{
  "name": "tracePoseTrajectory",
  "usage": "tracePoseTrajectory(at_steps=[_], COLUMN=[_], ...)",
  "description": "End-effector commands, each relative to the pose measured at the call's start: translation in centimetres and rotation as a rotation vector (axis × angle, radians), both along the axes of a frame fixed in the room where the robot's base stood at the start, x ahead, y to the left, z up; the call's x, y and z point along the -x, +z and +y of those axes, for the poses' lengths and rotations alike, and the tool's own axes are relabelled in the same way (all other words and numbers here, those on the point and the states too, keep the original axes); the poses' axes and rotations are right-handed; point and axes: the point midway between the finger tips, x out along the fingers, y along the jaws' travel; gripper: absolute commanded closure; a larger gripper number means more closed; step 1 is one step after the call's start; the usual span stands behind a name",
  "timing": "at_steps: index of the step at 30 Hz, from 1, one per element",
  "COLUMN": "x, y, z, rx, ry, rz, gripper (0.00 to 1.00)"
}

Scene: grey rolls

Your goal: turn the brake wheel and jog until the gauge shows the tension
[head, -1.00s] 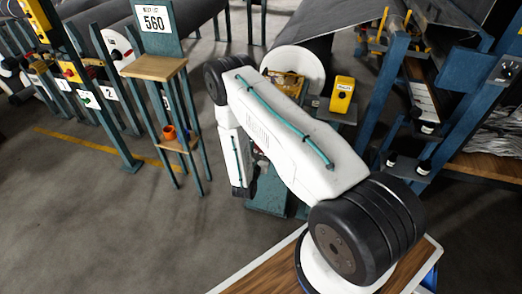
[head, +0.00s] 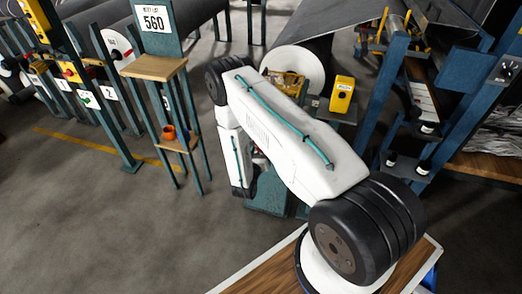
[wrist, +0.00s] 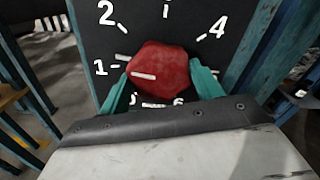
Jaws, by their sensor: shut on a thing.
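A red brake wheel (wrist: 158,70) fills the middle of the wrist view, in front of a black dial plate (wrist: 190,22) with white numbers. The white mark on the wheel points left, a little below the tick by the 1. My gripper (wrist: 160,82) is closed on the wheel, one teal finger on each side. I cannot make out a tension gauge reading.
A stand with wooden shelves (head: 153,67) holds an orange cup (head: 168,132) left of my arm. A large grey roll (head: 299,68) lies behind the arm. Blue machine posts (head: 382,95) stand at right. Open floor (head: 95,215) lies at the lower left.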

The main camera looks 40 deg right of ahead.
Motion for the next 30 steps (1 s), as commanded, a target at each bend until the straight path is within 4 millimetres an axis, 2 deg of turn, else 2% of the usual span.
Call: tracePoseTrajectory(at_steps=[1,3,14,24,30], x=[0.2,0.2,0.4,3.7,4.8], y=[-0.1,-0.1,-0.1,-0.1,-0.1], z=[0.0,0.0,0.5,4.9,6.2], rx=[0.000,0.000,-0.002,0.000,0.000], ry=[-0.002,-0.002,0.000,0.002,0.000], rz=[0.003,0.003,0.001,0.003,0.001], gripper=[0.30,0.14,0.14,0.14,0.14])
